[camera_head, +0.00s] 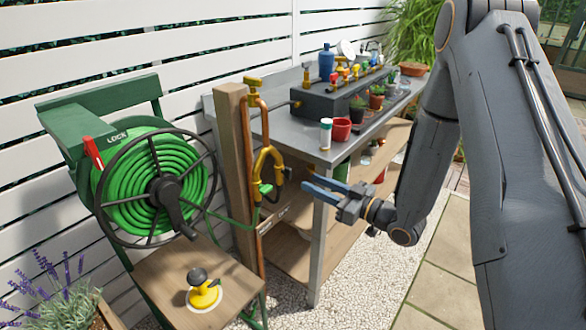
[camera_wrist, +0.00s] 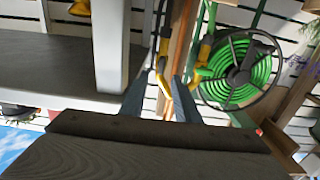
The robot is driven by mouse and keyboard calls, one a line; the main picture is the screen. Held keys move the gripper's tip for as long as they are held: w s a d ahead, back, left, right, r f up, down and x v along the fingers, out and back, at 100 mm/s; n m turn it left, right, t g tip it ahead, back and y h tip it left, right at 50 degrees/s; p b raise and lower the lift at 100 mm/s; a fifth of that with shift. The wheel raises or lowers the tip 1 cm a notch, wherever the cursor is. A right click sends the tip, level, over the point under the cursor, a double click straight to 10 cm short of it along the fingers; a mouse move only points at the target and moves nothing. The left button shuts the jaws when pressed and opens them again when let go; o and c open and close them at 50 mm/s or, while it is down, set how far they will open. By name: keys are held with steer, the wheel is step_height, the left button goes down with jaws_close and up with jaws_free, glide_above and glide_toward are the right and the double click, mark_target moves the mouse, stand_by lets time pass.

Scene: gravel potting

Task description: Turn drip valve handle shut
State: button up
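A brass Y-shaped splitter (camera_head: 268,160) hangs on the wooden post (camera_head: 236,170) at the left end of the bench. A green handle (camera_head: 265,188) is on its left outlet, and a dark outlet is on its right. I cannot tell for sure which is the drip valve, nor how far any handle is turned. My gripper (camera_head: 306,186) is open and empty, to the right of the splitter and apart from it in the picture. In the wrist view, the yellow splitter (camera_wrist: 163,62) appears beyond and between my gripper's fingers (camera_wrist: 160,95); its small handles are hard to make out.
A green hose reel (camera_head: 160,185) stands left of the post, with a yellow sprinkler (camera_head: 205,292) on its wooden shelf. The metal bench (camera_head: 285,130) holds pots, bottles and a valve box; its leg (camera_head: 320,250) is close to my gripper. Gravel (camera_head: 370,270) lies open in front.

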mark_target(291, 173)
steer(key=x, duration=0.8)
steer(key=shift+s, duration=0.1)
jaws_close()
